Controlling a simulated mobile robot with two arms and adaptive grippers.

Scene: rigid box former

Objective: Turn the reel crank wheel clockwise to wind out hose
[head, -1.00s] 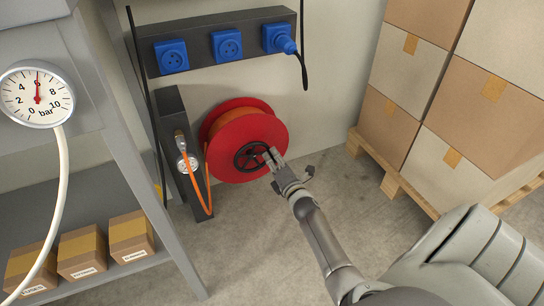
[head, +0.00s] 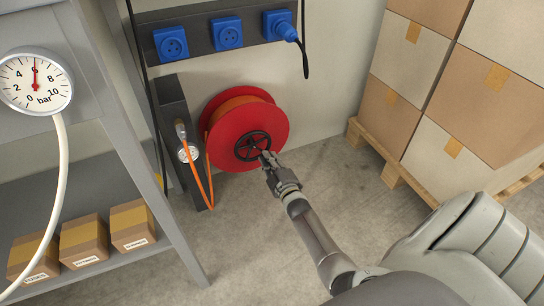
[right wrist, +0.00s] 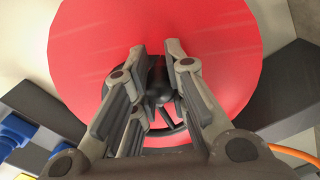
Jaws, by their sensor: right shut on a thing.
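The red hose reel (head: 224,120) is mounted low against the wall, with orange hose wound behind its front disc. Its black crank wheel (head: 253,135) sits at the disc's centre. My right gripper (head: 266,160) is at the lower right of the wheel and shut on it. In the right wrist view my right gripper (right wrist: 153,55) has its fingers on either side of a black part of the wheel, in front of the red disc (right wrist: 90,60). The exact grip is partly hidden by the fingers. My left gripper is not in view.
A socket strip (head: 200,40) is above. A shelf with small boxes (head: 84,242) is at left, stacked cartons on a pallet (head: 394,178) at right. Floor between is clear.

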